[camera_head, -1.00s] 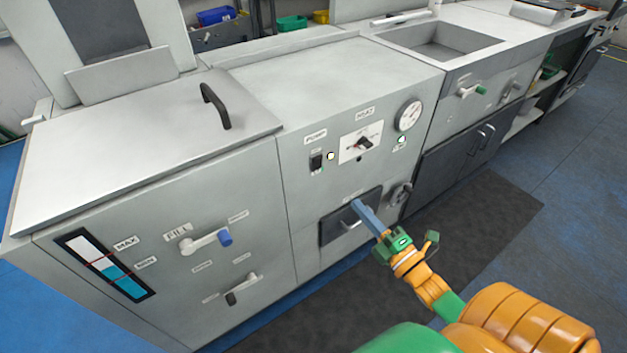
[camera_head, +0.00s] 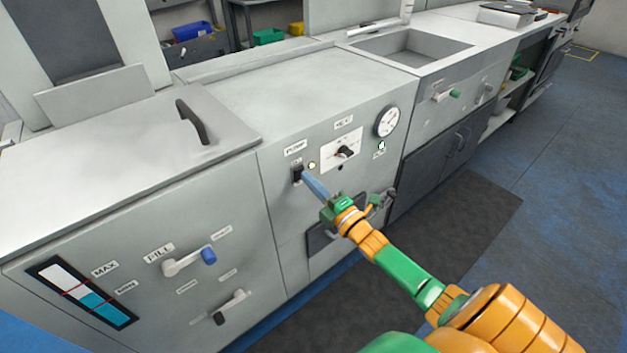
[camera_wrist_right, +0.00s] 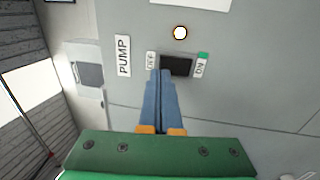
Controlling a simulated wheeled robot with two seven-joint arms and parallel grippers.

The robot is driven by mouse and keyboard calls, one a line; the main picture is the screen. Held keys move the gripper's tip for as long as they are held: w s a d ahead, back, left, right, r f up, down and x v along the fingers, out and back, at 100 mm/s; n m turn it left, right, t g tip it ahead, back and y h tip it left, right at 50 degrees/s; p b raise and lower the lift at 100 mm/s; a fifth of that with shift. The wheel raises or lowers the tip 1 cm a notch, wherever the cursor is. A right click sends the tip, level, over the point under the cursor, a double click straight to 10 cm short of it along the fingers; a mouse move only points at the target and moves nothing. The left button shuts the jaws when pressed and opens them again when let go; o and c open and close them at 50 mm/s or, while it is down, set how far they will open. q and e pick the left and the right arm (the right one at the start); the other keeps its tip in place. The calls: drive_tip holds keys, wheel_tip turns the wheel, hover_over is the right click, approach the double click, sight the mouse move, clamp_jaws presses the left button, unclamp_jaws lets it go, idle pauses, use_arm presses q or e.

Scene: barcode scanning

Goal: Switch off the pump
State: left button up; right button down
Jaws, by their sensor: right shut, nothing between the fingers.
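The pump switch (camera_head: 297,174) is a small black rocker on the grey machine front, under the "PUMP" label (camera_head: 294,148). In the right wrist view the switch (camera_wrist_right: 178,66) lies between an "OFF" label (camera_wrist_right: 151,61) and an "ON" label (camera_wrist_right: 201,66). A lit pale-yellow lamp (camera_wrist_right: 180,33) is beside it. My right gripper (camera_head: 306,175) is shut and empty, its blue fingertips (camera_wrist_right: 160,74) at the OFF-side end of the switch. I cannot tell whether they touch it. The left gripper is not in view.
A heat knob (camera_head: 345,152) and a round gauge (camera_head: 387,121) sit right of the switch. Fill (camera_head: 190,262) and lower (camera_head: 228,306) valve handles stick out at left. A lid handle (camera_head: 192,122) stands on top. The dark floor mat (camera_head: 460,215) is clear.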

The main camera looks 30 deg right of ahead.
drive_tip(key=shift+w+a+r, duration=0.2)
drive_tip(key=shift+w+r, duration=0.1)
drive_tip(key=shift+w, duration=0.35)
